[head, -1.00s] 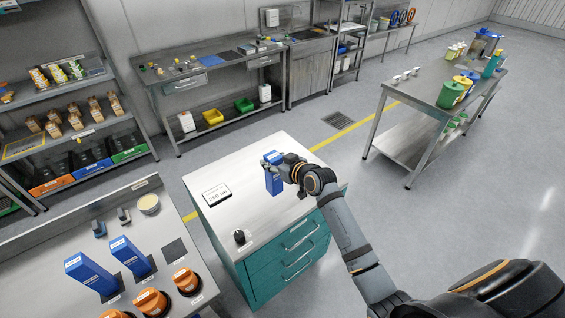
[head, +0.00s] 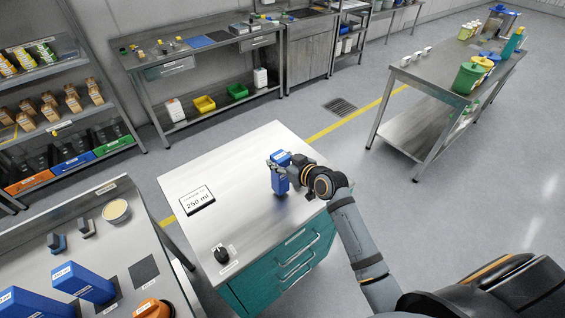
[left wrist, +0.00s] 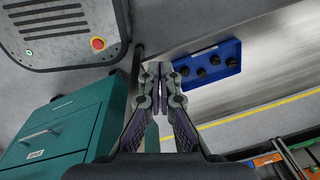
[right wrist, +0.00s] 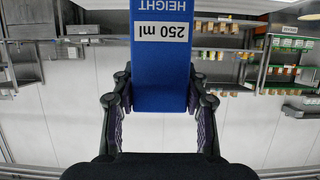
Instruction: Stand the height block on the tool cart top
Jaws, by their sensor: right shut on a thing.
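The height block (head: 281,174) is blue, with a white label reading 250 ml in the right wrist view (right wrist: 161,55). My right gripper (head: 277,163) is shut on it and holds it roughly upright over the right part of the tool cart top (head: 235,185). A dark patch lies just under the block; I cannot tell whether its base touches the steel. The cart has teal drawers (head: 290,262). My left gripper (left wrist: 160,90) shows only in its wrist view, with its fingers together and nothing visible between them.
A 250 ml sign (head: 198,200) and a black knob (head: 222,254) are on the cart top. Bare steel lies around the block. A bench with blue blocks (head: 83,282) and an orange item (head: 153,308) is at lower left.

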